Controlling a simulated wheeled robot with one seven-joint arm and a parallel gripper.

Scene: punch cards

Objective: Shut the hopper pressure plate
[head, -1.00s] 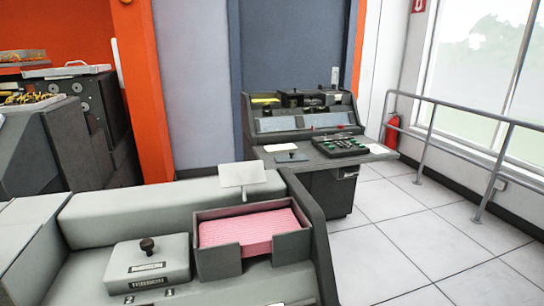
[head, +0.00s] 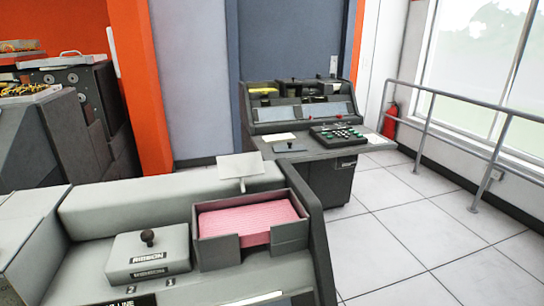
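The card hopper (head: 217,251) is a dark grey open tray on the near machine, with a stack of pink cards (head: 250,220) lying in it. A pale, flat tilted plate (head: 240,165) on a short post stands raised at the hopper's back edge, apart from the cards; it looks like the pressure plate. My gripper is not in view.
A light grey block with a dark knob (head: 148,252) sits left of the hopper. The grey machine top (head: 150,205) runs behind it. A dark console (head: 300,130) stands beyond, with a railing (head: 460,112) on the right. White tiled floor (head: 400,225) is clear.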

